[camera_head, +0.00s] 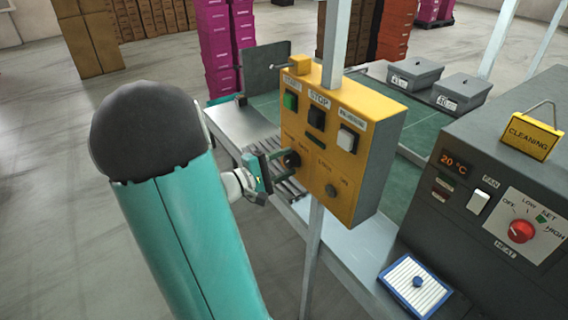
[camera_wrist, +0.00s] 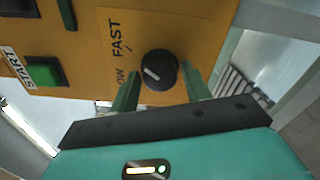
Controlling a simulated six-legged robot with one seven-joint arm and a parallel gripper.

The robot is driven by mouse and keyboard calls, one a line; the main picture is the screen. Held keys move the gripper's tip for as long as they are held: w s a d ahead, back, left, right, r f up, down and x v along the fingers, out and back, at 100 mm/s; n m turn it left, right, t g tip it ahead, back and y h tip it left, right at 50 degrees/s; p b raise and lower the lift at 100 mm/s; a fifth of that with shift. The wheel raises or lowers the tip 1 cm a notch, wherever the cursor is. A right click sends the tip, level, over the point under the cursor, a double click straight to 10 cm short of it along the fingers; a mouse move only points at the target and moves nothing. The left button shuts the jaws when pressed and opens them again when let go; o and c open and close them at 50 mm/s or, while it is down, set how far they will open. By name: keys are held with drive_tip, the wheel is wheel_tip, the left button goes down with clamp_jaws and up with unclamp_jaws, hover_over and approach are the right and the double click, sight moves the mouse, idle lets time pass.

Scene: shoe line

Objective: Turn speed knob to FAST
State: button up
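The speed knob (camera_head: 292,159) is a round black dial on the front of the yellow control box (camera_head: 345,185). In the wrist view the knob (camera_wrist: 160,66) has a short white mark on its face. A FAST label (camera_wrist: 117,36) and a partly hidden label ending in "OW" sit beside it; the mark lies on the side of these labels. My gripper (camera_head: 279,158) is at the box front. In the wrist view its green fingers (camera_wrist: 161,76) are apart, one on each side of the knob, with gaps showing. Whether they reach around it in depth I cannot tell.
The box also carries a green START button (camera_head: 290,101), a black STOP button (camera_head: 316,117), a white switch (camera_head: 347,139) and a lower round knob (camera_head: 331,191). A grey heater unit (camera_head: 450,215) stands at right. A conveyor and metal frame lie behind the box.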

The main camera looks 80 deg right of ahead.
drive_tip(key=shift+o, duration=0.9)
drive_tip(key=v, duration=1.3)
drive_tip(key=shift+w+a, duration=0.3)
drive_tip(key=w+a+r+n+t+y, duration=0.1)
drive_tip(key=w+a+r+t+y, duration=0.1)
drive_tip(key=a, duration=1)
drive_tip(key=w+a+r+n+t+y, duration=0.2)
drive_tip(key=w+a+t+y, duration=0.2)
drive_tip(key=a+t+y, duration=0.3)
drive_tip(key=w+a+r+n+t+y, duration=0.1)
drive_tip(key=a+t, duration=0.7)
drive_tip(key=a, duration=0.9)
drive_tip(key=w+r+y, duration=0.1)
drive_tip(key=w+y, duration=0.1)
drive_tip(key=y, duration=0.1)
drive_tip(key=shift+a+r+y, duration=0.2)
drive_tip(key=shift+a+y, duration=0.05)
drive_tip(key=shift+y, duration=0.05)
